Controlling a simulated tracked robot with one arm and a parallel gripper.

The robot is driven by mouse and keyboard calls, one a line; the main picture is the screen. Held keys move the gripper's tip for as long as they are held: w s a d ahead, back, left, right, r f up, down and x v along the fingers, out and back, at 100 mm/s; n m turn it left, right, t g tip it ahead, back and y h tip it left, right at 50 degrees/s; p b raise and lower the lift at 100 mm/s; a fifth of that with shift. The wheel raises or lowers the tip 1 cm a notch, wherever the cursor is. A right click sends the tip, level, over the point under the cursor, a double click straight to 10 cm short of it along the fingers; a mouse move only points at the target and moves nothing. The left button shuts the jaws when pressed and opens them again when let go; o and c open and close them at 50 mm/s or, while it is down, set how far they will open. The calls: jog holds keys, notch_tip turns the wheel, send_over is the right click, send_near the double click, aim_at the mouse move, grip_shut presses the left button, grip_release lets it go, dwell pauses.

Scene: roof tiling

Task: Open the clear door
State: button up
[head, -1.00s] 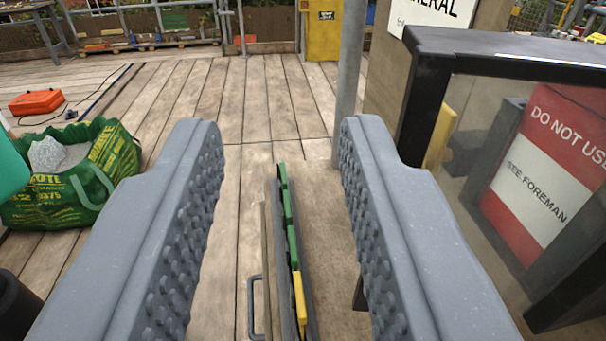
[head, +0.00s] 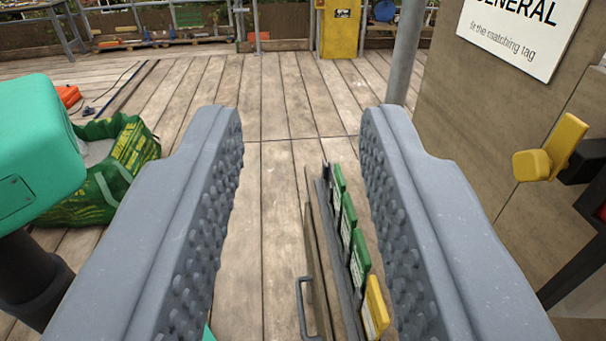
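My gripper (head: 304,118) is open and empty, its two grey studded fingers wide apart over the deck. The clear door is not plainly in view now. A dark bar (head: 578,268) at the lower right edge may be part of its frame, but I cannot tell. A yellow handle (head: 550,150) with a black mount sticks out from the brown board (head: 450,110) at right, to the right of my right finger and apart from it. A small red part shows below it, cut off by the picture edge.
A white "GENERAL" sign (head: 522,30) is on the board. A rack (head: 340,255) with green tags and a yellow tag (head: 375,308) stands low between the fingers. A grey post (head: 405,55) rises behind. A green bag (head: 105,185) lies left. The middle deck is clear.

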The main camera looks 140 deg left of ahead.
jog(key=shift+s+a, duration=0.1)
jog(key=shift+s, duration=0.1)
jog(key=c, duration=0.7)
jog(key=shift+w+a, duration=0.1)
jog(key=shift+a, duration=0.05)
grip_shut()
jog(key=w+a+r+m+t+y+b, duration=0.1)
jog(key=w+a+m+t+y+b, duration=0.1)
jog(key=w+a+t, duration=0.5)
jog(key=w+a+m+t+y+b, duration=0.2)
jog(key=w+a+m+t+y, duration=0.15)
jog(key=w, duration=0.55)
jog(key=w+a+r+m+t+h+b, duration=0.45)
jog(key=w+a+r+m+t, duration=0.45)
jog(key=w+a+t, duration=0.5)
jog(key=s+d+f+m+g+h+b, duration=0.15)
jog(key=s+h, duration=0.35)
jog(key=s, duration=0.6)
jog(key=s+d+f+m+g+h+b, duration=0.1)
jog(key=s+d+f+m+h, duration=0.2)
jog(key=s, duration=0.8)
jog(key=s+d+f+m+g+h+b, duration=0.1)
jog(key=s+d+m+h, duration=0.1)
jog(key=s+h, duration=0.6)
jog(key=w+d+f+y+p, duration=0.2)
jog(key=w+d+f, duration=0.2)
jog(key=w+f, duration=0.2)
jog(key=shift+w+f+p, duration=0.15)
jog(key=shift+f+p, duration=0.25)
jog(key=shift+f, duration=0.65)
